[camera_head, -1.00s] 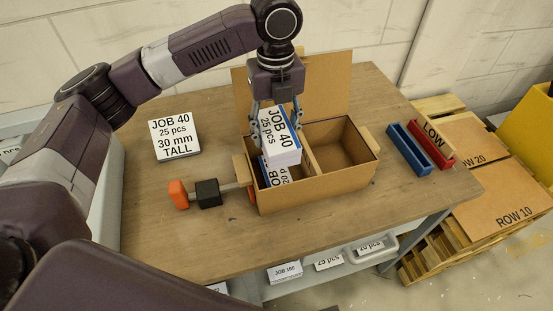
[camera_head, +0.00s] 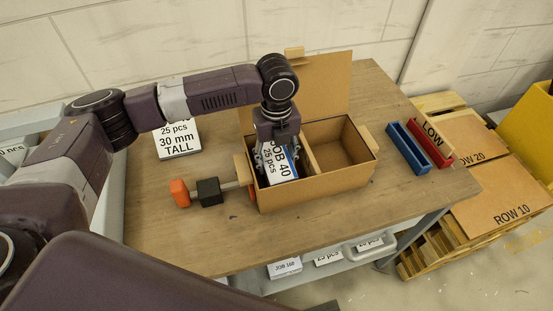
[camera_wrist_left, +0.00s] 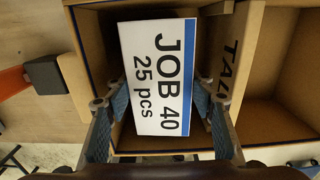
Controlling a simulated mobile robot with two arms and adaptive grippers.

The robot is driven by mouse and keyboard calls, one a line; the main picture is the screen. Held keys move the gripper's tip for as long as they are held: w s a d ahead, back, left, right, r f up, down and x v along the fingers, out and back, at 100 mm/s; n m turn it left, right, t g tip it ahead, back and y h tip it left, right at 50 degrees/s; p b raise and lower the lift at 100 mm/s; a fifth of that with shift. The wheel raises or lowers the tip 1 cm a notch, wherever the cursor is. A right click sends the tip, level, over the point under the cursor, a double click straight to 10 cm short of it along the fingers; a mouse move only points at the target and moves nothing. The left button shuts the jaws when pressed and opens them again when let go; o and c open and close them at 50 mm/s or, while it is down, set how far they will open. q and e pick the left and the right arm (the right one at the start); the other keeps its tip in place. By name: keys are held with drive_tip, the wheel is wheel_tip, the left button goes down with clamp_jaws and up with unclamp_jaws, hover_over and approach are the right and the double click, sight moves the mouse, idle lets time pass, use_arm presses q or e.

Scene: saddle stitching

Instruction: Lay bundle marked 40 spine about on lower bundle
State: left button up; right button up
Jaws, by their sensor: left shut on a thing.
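My left gripper (camera_head: 277,160) is shut on the bundle marked JOB 40, 25 pcs (camera_head: 277,165), inside the left compartment of the cardboard box (camera_head: 315,193). In the left wrist view the bundle (camera_wrist_left: 155,80) lies between the two fingers (camera_wrist_left: 160,112), label facing up, with a blue stripe along its right edge. The lower bundle is hidden under the held one, so I cannot tell whether they touch. The right compartment (camera_head: 340,152) looks empty. My right gripper is not in view.
An orange and black clamp (camera_head: 208,191) sits at the box's left side. Blue (camera_head: 408,148) and red (camera_head: 432,146) trays lie to the right. The front of the table (camera_head: 200,245) is clear.

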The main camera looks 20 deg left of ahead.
sight(277, 158)
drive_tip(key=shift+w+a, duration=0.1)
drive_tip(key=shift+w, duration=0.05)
use_arm(q)
drive_tip(key=shift+f, duration=0.25)
drive_tip(key=o, duration=1.2)
drive_tip(key=shift+f, duration=0.1)
drive_tip(key=shift+o, duration=0.2)
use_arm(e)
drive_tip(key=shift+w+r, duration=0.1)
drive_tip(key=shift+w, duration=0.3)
use_arm(q)
wheel_tip(277, 158, up, 11)
drive_tip(key=shift+r+b, duration=0.2)
drive_tip(key=shift+b, duration=1.05)
drive_tip(key=shift+r, duration=0.7)
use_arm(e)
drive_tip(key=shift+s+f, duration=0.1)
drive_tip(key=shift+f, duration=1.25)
